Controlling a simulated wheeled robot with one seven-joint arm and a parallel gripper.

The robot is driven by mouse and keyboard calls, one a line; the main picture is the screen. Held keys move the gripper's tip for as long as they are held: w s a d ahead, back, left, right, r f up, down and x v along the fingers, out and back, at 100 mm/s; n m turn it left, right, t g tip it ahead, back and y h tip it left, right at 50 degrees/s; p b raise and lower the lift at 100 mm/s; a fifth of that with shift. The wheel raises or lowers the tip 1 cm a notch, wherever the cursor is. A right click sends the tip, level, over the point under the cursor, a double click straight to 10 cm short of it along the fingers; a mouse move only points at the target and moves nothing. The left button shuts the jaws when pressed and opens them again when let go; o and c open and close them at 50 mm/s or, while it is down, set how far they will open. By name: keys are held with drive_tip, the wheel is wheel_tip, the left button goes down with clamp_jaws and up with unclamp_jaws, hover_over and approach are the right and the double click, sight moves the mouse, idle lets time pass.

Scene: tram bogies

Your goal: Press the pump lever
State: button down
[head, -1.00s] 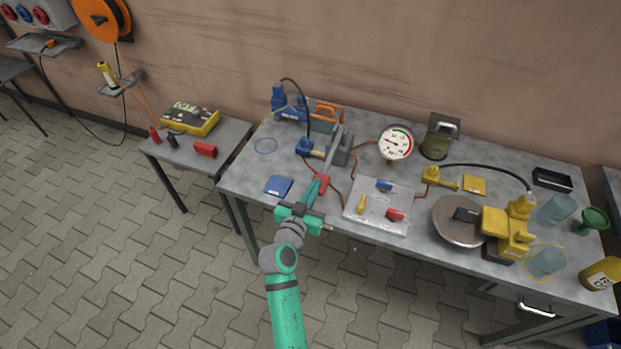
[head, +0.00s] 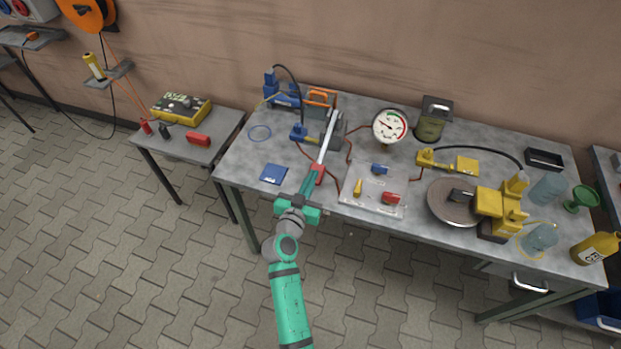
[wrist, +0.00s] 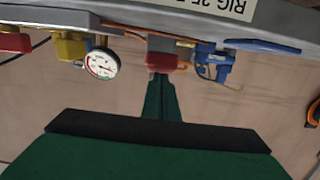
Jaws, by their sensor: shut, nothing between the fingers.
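The pump lever (head: 328,138) is a grey bar with a red grip (head: 318,174) at its near end. It slopes from the pump block (head: 337,126) toward the bench's front edge. My gripper (head: 311,182) is shut and empty, its green fingers pointing at the red grip. In the wrist view the red grip (wrist: 161,48) lies just beyond the fingertips (wrist: 161,79). I cannot tell whether they touch. A round gauge (head: 389,126) with a red and green scale stands right of the pump; it shows too in the wrist view (wrist: 102,65).
The bench (head: 235,167) carries a blue pad (head: 274,174), a pale tray (head: 352,200) with small coloured parts, a blue valve (head: 299,133) and a yellow valve (head: 427,158). A round plate (head: 438,203) and yellow device (head: 497,207) stand at right. The paved floor in front is clear.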

wheel_tip(320, 180, down, 2)
drive_tip(key=shift+s+d, duration=0.1)
drive_tip(key=shift+s, duration=0.05)
drive_tip(key=shift+r, duration=0.45)
wheel_tip(320, 180, up, 5)
drive_tip(key=s, duration=0.1)
drive_tip(key=f+v, duration=0.1)
drive_tip(key=v, duration=0.9)
drive_tip(key=shift+a+f, duration=0.3)
drive_tip(key=shift+f, duration=0.2)
drive_tip(key=shift+w, duration=0.1)
wheel_tip(320, 180, up, 16)
drive_tip(key=w+d+g+y, duration=0.1)
drive_tip(key=w+g, duration=0.1)
drive_tip(key=shift+w+d+g, duration=0.15)
drive_tip(key=shift+w+g, duration=0.1)
drive_tip(key=shift+g, duration=0.15)
